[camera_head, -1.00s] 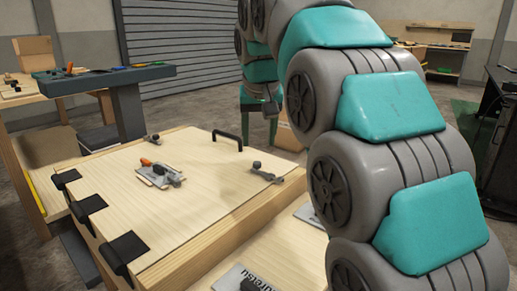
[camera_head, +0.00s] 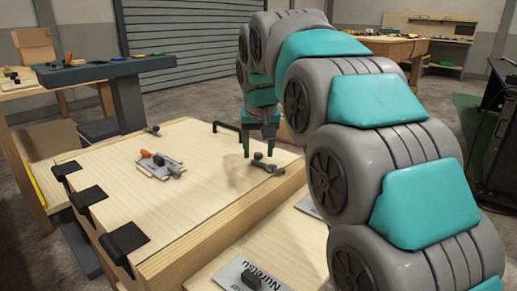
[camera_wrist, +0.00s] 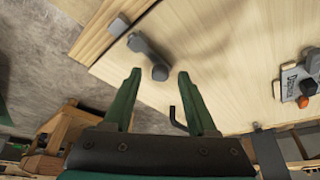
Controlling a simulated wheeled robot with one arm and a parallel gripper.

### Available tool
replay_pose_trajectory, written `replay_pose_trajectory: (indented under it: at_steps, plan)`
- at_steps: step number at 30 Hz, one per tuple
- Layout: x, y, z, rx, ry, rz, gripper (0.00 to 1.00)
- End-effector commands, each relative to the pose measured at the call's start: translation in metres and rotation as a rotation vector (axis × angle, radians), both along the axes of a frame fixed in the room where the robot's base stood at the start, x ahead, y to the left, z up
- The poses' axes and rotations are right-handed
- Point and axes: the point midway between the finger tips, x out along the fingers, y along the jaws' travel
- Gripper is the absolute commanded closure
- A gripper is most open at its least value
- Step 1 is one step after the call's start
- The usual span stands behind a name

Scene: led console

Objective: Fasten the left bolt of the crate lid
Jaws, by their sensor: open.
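The pale wooden crate lid (camera_head: 150,205) lies closed on its crate. One grey bolt (camera_head: 266,165) with a dark knob lies at its right edge in the head view; it also shows in the wrist view (camera_wrist: 147,53). Another bolt (camera_head: 153,130) sits at the far edge. I cannot tell from the frames which one is called left. My gripper (camera_head: 259,150) points down just above the right-edge bolt, fingers apart, nothing between them. In the wrist view my gripper (camera_wrist: 159,76) has its fingertips on either side of the knob end, apparently still above it.
A black handle (camera_head: 226,127) rises at the lid's far edge, close to my fingers. A plate with an orange-tipped toggle (camera_head: 158,164) is mid-lid. Black hinges (camera_head: 89,199) line the left edge. A labelled plate (camera_head: 250,275) lies in front. The lid's near part is clear.

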Motion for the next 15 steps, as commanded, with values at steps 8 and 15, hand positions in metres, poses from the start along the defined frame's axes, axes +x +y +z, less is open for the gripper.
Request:
replay_pose_trajectory:
  at_steps: [8, 15]
  plan:
    - [0.0000, 0.0001, 0.0000, 0.000, 0.000, 0.000, 0.69]
    - [-0.0001, 0.0001, 0.0000, 0.000, 0.000, 0.000, 0.96]
